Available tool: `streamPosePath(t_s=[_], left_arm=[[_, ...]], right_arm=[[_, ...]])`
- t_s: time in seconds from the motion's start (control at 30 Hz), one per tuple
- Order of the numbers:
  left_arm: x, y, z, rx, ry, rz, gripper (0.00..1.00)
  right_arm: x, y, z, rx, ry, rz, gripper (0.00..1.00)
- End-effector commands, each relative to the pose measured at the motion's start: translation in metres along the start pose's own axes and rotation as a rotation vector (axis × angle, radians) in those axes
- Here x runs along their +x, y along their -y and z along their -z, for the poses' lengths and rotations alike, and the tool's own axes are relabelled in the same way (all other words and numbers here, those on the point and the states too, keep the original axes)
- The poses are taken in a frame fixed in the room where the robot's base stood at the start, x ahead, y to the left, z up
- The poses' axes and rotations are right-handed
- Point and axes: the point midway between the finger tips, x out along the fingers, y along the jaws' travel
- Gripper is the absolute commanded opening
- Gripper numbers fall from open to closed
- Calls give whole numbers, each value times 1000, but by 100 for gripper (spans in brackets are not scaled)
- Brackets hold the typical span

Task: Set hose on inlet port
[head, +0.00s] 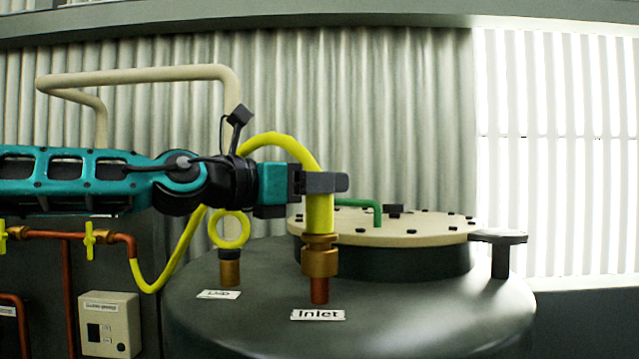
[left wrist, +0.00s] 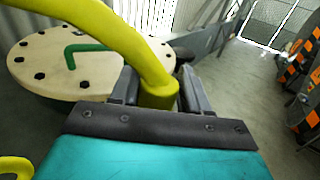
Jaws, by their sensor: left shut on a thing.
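The yellow hose (head: 319,210) hangs down from my left gripper (head: 326,183), which is shut on it near its end. The hose's brass coupling (head: 320,256) sits directly above the copper inlet port (head: 319,290), in line with it; I cannot tell whether it is fully seated. The Inlet label (head: 318,315) is on the tank just in front of the port. In the left wrist view the hose (left wrist: 158,92) passes between the fingers (left wrist: 158,92), and its lower end is hidden. My right gripper is not in view.
The dark tank (head: 430,315) carries a bolted cream lid (head: 400,232) with a green handle (head: 374,208). A second brass port (head: 230,270) with a yellow ring (head: 230,229) stands left of the inlet. Copper pipes with yellow valves (head: 90,240) are at the far left.

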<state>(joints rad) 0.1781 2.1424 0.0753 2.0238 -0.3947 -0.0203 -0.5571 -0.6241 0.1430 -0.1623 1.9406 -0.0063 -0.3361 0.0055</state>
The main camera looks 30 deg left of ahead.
Motion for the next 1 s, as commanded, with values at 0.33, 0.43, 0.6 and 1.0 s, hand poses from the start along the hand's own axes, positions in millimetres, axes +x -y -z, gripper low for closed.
streamPosePath(t_s=[0.33, 0.43, 0.6, 1.0], left_arm=[[0, 0, 4, 1, 3, -1, 0], [0, 0, 6, 1, 3, -1, 0], [0, 0, 10, 1, 3, -1, 0], [0, 0, 12, 0, -2, 1, 56]], right_arm=[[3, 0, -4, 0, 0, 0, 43], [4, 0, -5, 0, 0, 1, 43], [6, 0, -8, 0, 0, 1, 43], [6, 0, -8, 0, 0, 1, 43]])
